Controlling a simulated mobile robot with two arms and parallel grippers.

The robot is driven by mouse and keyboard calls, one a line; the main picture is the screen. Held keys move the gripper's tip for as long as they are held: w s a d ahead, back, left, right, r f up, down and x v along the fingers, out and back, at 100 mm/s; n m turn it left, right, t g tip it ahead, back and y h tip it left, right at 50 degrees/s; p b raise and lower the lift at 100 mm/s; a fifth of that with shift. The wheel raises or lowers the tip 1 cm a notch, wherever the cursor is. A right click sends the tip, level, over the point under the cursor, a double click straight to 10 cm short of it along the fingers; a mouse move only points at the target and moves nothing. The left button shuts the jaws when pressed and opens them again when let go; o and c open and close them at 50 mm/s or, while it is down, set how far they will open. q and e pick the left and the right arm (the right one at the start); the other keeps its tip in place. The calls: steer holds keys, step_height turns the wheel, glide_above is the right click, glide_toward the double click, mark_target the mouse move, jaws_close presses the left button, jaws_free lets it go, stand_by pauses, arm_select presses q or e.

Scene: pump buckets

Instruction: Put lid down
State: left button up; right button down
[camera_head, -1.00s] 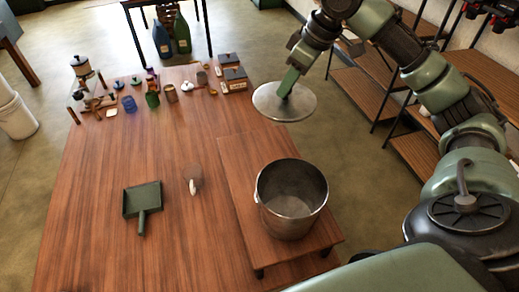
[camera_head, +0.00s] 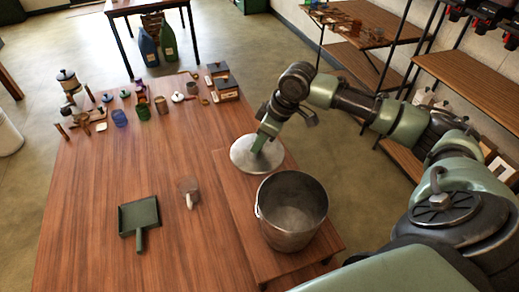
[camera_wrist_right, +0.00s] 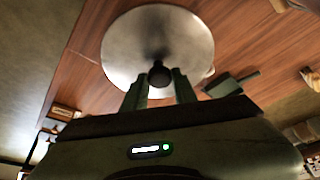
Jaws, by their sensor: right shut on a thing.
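The round metal lid (camera_head: 248,160) is at the far end of the raised wooden board, beyond the bucket. My right gripper (camera_head: 260,143) is shut on the lid's knob from above. In the right wrist view the lid (camera_wrist_right: 157,40) lies flat below the fingers (camera_wrist_right: 159,85), with its dark knob between them. I cannot tell whether the lid touches the board or is just above it. The open metal bucket (camera_head: 291,210) stands upright on the board, empty as far as I see. My left gripper is not in view.
The raised board (camera_head: 228,190) sits on the large wooden table (camera_head: 90,220). Several jars and small items line the far edge. Shelves (camera_head: 450,75) stand at the right.

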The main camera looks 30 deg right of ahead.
mark_target(260, 152)
steer(key=shift+f, duration=0.35)
step_height(260, 152, down, 3)
steer(key=shift+f+p, duration=0.2)
steer(key=shift+p, duration=0.2)
steer(key=shift+f, duration=0.2)
steer(key=shift+f, duration=0.15)
steer(key=c, duration=1.1)
jaws_free()
steer(key=b+v, duration=0.2)
steer(key=v, duration=1)
